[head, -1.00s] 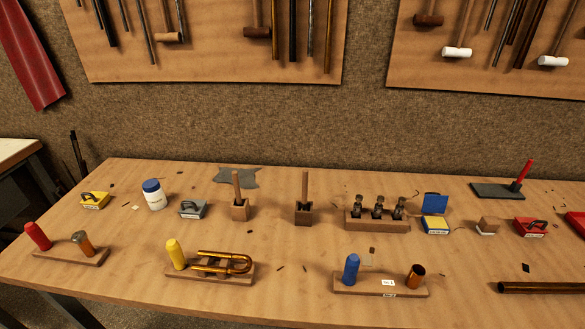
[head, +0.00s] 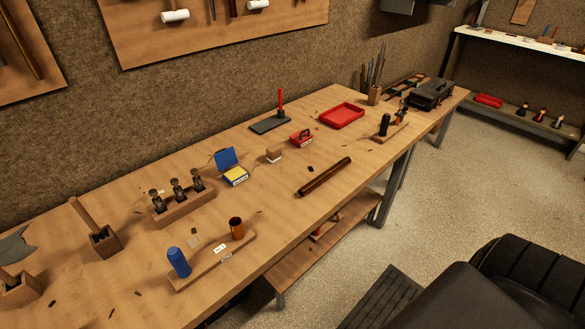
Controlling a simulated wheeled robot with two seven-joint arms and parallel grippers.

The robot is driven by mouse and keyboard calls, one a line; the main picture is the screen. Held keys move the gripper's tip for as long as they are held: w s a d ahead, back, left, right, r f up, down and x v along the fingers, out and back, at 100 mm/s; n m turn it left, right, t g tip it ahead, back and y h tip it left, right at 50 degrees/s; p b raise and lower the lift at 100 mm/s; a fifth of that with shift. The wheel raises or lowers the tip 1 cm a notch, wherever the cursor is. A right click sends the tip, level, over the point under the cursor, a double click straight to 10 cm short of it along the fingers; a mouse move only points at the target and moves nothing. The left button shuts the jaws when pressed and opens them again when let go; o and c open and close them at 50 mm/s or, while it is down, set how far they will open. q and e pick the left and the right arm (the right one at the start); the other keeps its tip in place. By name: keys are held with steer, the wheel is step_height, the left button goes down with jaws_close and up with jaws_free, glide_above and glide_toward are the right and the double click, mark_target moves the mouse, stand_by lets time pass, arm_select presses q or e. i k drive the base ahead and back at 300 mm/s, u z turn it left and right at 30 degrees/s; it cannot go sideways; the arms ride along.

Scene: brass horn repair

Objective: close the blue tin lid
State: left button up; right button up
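The blue tin (head: 235,177) stands on the workbench, near the middle of the head view. Its body looks yellow with a pale label on the front. Its blue lid (head: 226,159) is open and stands up at the back edge of the tin. Neither of my grippers is in the head view, so nothing of mine is seen near the tin.
A wooden rack with dark valves (head: 184,203) stands left of the tin. A small block (head: 274,155) and a red tin (head: 301,138) stand to its right. A wooden base (head: 215,260) with a blue-handled tool is in front. A brown tube (head: 325,177) lies near the front edge.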

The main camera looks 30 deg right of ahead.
mark_target(225, 158)
steer(key=z, duration=1.95)
steer(key=i, duration=0.45)
steer(key=u, duration=2.4)
